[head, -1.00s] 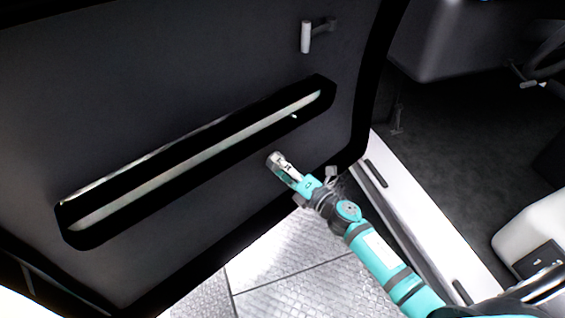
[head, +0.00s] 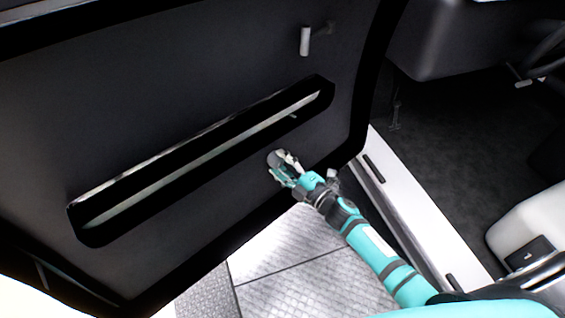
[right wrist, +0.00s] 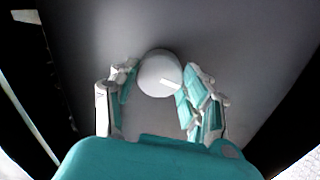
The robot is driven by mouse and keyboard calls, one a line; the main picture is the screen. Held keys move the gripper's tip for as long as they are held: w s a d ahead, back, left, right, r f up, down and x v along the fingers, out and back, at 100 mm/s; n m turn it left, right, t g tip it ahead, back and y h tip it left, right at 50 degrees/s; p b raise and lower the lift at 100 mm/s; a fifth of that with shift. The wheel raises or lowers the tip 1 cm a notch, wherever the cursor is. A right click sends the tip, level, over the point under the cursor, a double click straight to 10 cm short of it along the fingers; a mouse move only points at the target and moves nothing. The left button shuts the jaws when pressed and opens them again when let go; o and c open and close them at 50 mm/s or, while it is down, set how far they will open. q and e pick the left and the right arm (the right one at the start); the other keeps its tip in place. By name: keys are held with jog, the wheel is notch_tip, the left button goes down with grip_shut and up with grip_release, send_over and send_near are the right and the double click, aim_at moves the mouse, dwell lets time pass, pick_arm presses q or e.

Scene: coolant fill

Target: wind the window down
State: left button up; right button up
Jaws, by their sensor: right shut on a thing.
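The open vehicle door's dark inner panel (head: 130,120) fills the left of the head view. A round grey knob (head: 275,158) sits on it below the long pocket. My right gripper (head: 279,168) is at this knob, its fingers around it. In the right wrist view the pale knob (right wrist: 158,73) lies between the two fingers of the gripper (right wrist: 155,88), which is shut on it. The knob's stem or crank arm is hidden, so I cannot tell its angle. No window glass is clear to see. My left gripper is not in view.
A long slanted pocket (head: 200,160) runs across the panel just above the gripper. A small grey handle (head: 304,42) sticks out higher up. A white door sill (head: 420,215) and a pale seat (head: 525,220) are at the right. Light paving (head: 290,270) lies below.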

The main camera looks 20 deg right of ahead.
dwell(0.3)
jog(key=o, duration=1.2)
jog(key=shift+c, duration=0.2)
jog(key=v, duration=1.2)
